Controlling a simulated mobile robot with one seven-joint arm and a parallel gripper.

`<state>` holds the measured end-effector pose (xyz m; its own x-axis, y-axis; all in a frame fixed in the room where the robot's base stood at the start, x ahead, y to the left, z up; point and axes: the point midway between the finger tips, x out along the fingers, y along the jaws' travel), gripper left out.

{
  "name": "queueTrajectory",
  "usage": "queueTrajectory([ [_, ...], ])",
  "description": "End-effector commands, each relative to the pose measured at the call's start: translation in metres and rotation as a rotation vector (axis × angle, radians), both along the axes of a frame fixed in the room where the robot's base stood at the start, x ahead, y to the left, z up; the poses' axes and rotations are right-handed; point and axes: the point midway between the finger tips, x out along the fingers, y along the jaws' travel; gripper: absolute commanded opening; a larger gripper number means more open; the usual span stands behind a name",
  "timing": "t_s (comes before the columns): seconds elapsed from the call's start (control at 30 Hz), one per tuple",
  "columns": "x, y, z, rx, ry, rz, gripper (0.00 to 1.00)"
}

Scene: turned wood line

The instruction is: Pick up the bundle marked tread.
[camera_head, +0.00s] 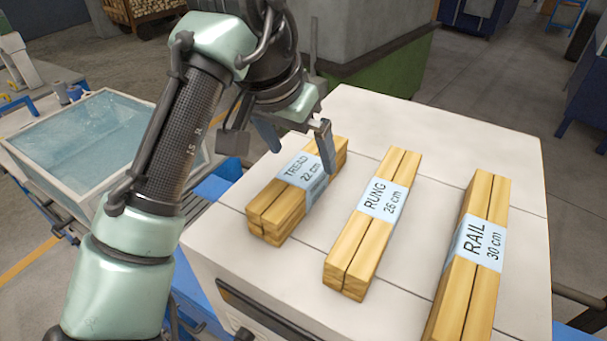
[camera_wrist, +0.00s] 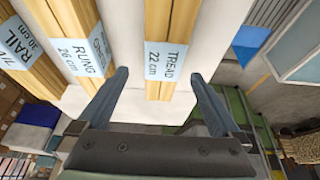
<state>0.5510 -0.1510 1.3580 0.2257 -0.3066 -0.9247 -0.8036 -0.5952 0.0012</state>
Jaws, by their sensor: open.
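The bundle marked tread (camera_head: 276,213) is a stack of short wooden bars with a pale blue band reading TREAD 22 cm. It lies on the white worktop (camera_head: 330,265), leftmost of three bundles in the head view. In the wrist view the tread bundle (camera_wrist: 158,92) runs down from the top edge and ends between the fingers. My gripper (camera_head: 293,137) is open and empty at the far end of this bundle. In the wrist view my gripper (camera_wrist: 160,78) has a finger on each side of the bundle, apart from it. How high the fingertips are is hard to tell.
The rung bundle (camera_head: 347,258) lies to the right of the tread bundle, with the rail bundle (camera_head: 456,297) farther right. A bin with a clear bluish lid (camera_head: 85,140) stands left of the worktop. Bare worktop separates the bundles.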

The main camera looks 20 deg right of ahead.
Motion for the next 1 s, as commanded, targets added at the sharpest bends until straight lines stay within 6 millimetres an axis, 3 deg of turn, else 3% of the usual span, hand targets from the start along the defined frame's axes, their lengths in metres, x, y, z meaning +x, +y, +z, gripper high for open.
queueTrajectory([
  [0.27,0.005,-0.004,-0.02,0.0,0.002,0.001,1.0],
  [0.5,0.012,-0.011,-0.053,0.001,0.001,0.0,1.0],
  [0.8,0.013,-0.013,-0.059,0.001,-0.002,0.0,1.0],
  [1.0,0.013,-0.013,-0.059,0.001,-0.002,0.0,0.64],
])
